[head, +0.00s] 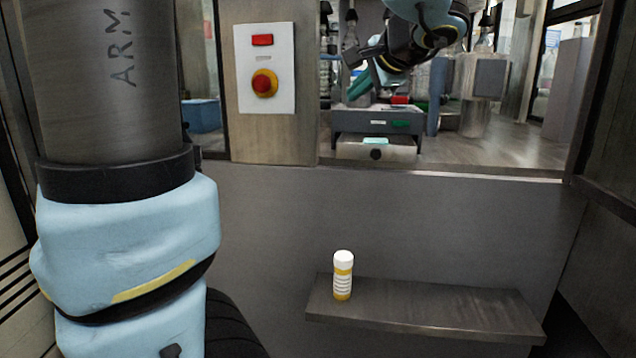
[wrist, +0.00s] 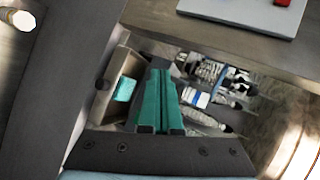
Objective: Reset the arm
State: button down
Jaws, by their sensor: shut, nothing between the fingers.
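A white panel (head: 265,105) is fixed on the metal post left of the opening. It carries a red rectangular button (head: 262,40) and a round red knob on a yellow collar (head: 265,84). In the wrist view the panel (wrist: 245,10) shows only in part at the top, with a bit of red at the edge. My gripper (head: 355,95) has green fingers and hangs at the top of the opening, right of the panel and apart from it. In the wrist view the fingers (wrist: 160,75) lie together with nothing between them.
A white-capped yellow bottle (head: 343,276) stands on a grey shelf (head: 430,308) below the opening. Behind the opening is a dark machine with a drawer (head: 376,149). Bottles and equipment stand further back. A metal wall (head: 450,230) runs under the opening.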

jog(key=s+a+f+n+g+h+p, duration=0.2)
jog(key=s+a+f+n+g, duration=0.3)
jog(key=f, duration=0.6)
jog(key=s+a+f+n+g+h+p, duration=0.2)
jog(key=s+a+f+n+g+p, duration=0.2)
jog(key=s+a+f, duration=0.4)
notch_tip(320, 180, down, 3)
jog(key=shift+a+f+n+g+h+p, duration=0.15)
jog(key=shift+a+n+g+h+p, duration=0.35)
jog(key=shift+n, duration=0.7)
